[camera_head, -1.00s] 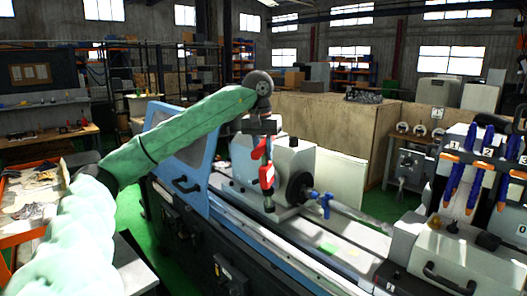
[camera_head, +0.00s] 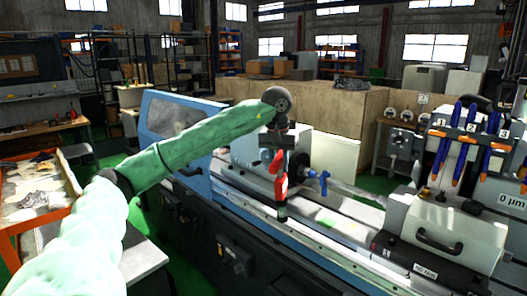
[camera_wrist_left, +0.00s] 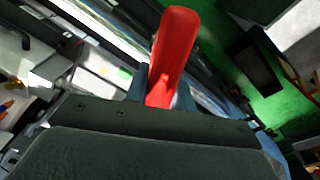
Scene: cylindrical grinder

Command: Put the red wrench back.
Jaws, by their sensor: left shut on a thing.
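The red wrench (camera_head: 281,187) hangs below my left gripper (camera_head: 277,168) in the head view, upright, with its dark end pointing down. It is in front of the grinder's blue-edged bed. My left gripper is shut on it. In the left wrist view the wrench's red handle (camera_wrist_left: 175,45) stands out between the two fingers (camera_wrist_left: 160,92). The fingers partly hide the wrench. My right gripper is in neither view.
The cylindrical grinder (camera_head: 330,238) runs from centre to lower right. Its blue guard (camera_head: 178,125) stands behind my arm. A blue clamp (camera_head: 319,181) is close right of the wrench. An orange-edged bench with papers (camera_head: 75,190) is at left.

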